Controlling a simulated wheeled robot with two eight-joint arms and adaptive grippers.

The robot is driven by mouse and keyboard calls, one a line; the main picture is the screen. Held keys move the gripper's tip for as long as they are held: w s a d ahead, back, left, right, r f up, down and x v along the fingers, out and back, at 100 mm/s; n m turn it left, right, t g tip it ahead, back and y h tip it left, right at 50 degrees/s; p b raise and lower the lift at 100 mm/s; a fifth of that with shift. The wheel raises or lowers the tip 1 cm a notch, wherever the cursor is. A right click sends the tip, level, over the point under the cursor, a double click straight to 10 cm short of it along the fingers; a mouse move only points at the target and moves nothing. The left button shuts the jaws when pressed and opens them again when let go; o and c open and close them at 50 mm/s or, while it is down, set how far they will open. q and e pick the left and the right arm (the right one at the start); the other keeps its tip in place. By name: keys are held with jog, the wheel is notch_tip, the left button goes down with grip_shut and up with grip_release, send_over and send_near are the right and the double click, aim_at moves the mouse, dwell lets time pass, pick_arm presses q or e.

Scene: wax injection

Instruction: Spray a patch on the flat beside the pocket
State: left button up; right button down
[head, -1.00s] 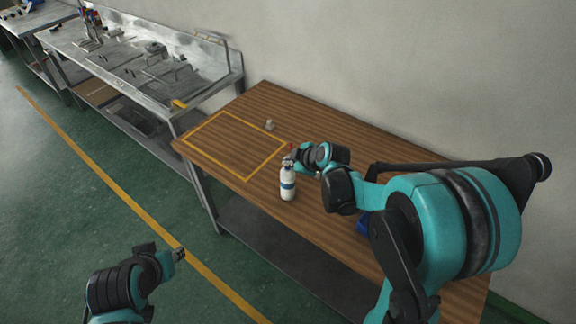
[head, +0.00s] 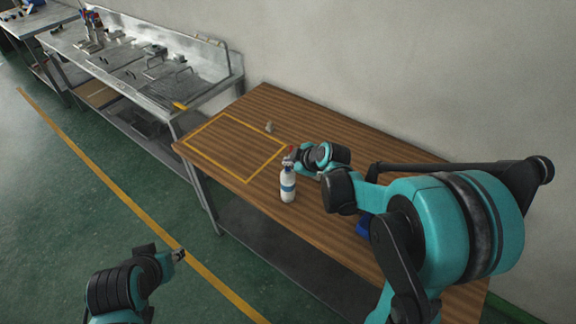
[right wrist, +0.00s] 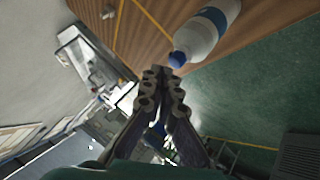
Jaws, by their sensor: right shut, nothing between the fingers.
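A white spray bottle (head: 288,187) with a blue band stands upright on the wooden table (head: 340,200), near its front edge. It also shows in the right wrist view (right wrist: 207,30), with a blue top towards my fingertips. My right gripper (head: 291,158) is at the height of the bottle's top; in the right wrist view the gripper (right wrist: 164,75) is shut and empty, its tips close to the blue top. I cannot tell whether they touch. My left gripper (head: 181,254) hangs over the floor; its opening is unclear. I cannot make out a pocket.
A yellow outlined rectangle (head: 247,181) marks the table's left part, mostly bare. A small grey piece (head: 269,127) stands at its back right. A blue object (head: 363,226) is partly hidden behind my right arm. A metal bench (head: 150,72) with tools stands at the left.

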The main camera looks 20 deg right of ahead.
aim_at(289, 169)
jog(key=shift+r+p, duration=2.25)
jog(key=shift+r, duration=0.75)
notch_tip(289, 169, down, 6)
jog(key=b, duration=0.3)
jog(key=shift+f+b, duration=0.1)
jog(key=shift+b, duration=0.3)
dwell(1.3)
